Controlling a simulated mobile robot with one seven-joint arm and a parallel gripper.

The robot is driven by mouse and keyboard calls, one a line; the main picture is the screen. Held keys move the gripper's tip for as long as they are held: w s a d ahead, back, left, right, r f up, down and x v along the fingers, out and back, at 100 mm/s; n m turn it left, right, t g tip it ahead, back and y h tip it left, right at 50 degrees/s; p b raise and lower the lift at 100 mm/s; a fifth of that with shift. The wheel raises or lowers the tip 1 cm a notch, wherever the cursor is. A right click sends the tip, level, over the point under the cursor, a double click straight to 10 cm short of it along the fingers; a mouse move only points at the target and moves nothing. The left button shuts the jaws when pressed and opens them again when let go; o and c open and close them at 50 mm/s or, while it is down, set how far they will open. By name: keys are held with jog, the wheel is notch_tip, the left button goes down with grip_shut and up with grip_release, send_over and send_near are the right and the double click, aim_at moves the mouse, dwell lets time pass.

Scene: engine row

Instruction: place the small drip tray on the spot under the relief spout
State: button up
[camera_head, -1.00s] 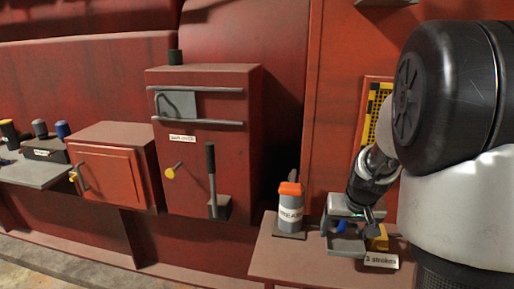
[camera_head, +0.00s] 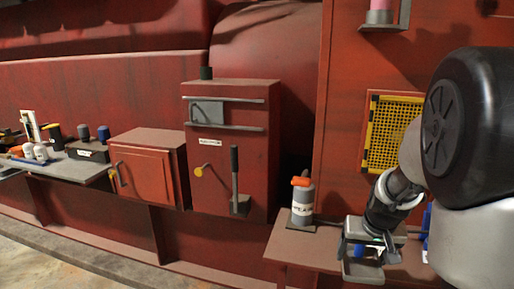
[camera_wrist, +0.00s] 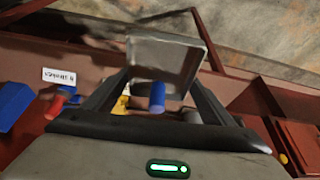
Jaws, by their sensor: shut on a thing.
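My gripper (camera_head: 366,247) is shut on the small drip tray (camera_head: 362,271), a shallow grey square tray. It holds the tray at the front edge of the right-hand shelf, apparently above it. In the wrist view the tray (camera_wrist: 165,60) lies between and beyond the two fingers, with a blue cylinder, perhaps its grip, at its near side (camera_wrist: 157,97). The tray looks empty. I cannot make out the relief spout or the spot under it for certain.
A grey grease canister with an orange top (camera_head: 302,205) stands on the shelf (camera_head: 290,243), left of my gripper. A red cabinet with a lever (camera_head: 231,150) and a smaller red box (camera_head: 145,172) stand further left. Tools and bottles crowd the far-left shelf (camera_head: 75,170).

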jog(key=s+a+r+n+y+p, duration=0.1)
jog(key=s+a+n, duration=0.1)
jog(key=a, duration=1.1)
jog(key=p+v, duration=0.8)
jog(key=p, duration=0.9)
jog(key=shift+w+r, duration=0.25)
jog(key=shift+r, duration=0.05)
jog(key=shift+f, duration=0.15)
